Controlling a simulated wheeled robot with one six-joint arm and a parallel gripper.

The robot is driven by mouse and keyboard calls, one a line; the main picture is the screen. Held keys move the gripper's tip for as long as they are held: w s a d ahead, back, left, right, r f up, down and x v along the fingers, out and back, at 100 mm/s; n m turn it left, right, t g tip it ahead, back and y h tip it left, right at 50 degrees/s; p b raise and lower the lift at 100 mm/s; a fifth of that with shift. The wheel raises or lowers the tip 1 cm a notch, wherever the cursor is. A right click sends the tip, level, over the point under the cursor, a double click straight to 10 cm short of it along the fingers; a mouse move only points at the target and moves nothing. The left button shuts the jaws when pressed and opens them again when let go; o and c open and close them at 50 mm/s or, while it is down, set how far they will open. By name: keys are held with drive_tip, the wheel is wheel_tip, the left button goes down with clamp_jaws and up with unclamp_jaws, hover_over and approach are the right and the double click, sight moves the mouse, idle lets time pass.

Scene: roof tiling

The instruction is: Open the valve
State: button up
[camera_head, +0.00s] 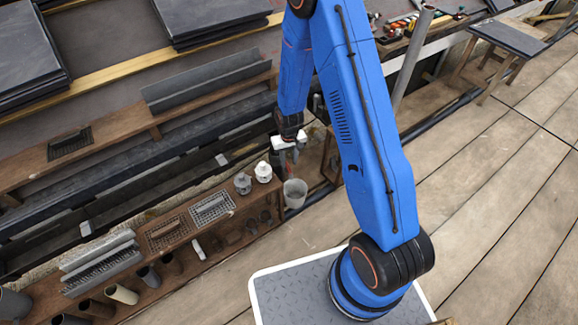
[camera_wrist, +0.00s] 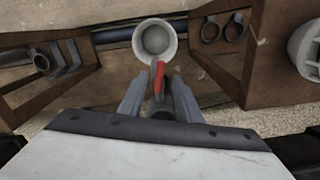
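A red valve lever (camera_wrist: 158,74) shows in the wrist view, in line with the gap between my gripper's fingers. My gripper (camera_wrist: 157,85) is open, with one pale finger on either side of the lever and space between. Whether a finger touches the lever cannot be told. The valve's body is mostly hidden behind my fingers and the lever.
A wooden shelf (camera_head: 200,262) with vents, pipe pieces and white fittings (camera_head: 263,172) runs left of the bucket. Wooden compartments (camera_wrist: 283,85) flank the lever in the wrist view. Slate stacks (camera_head: 215,18) lie at the back.

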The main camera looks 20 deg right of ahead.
sight(289, 169)
drive_tip(key=shift+f, duration=1.75)
clamp_jaws()
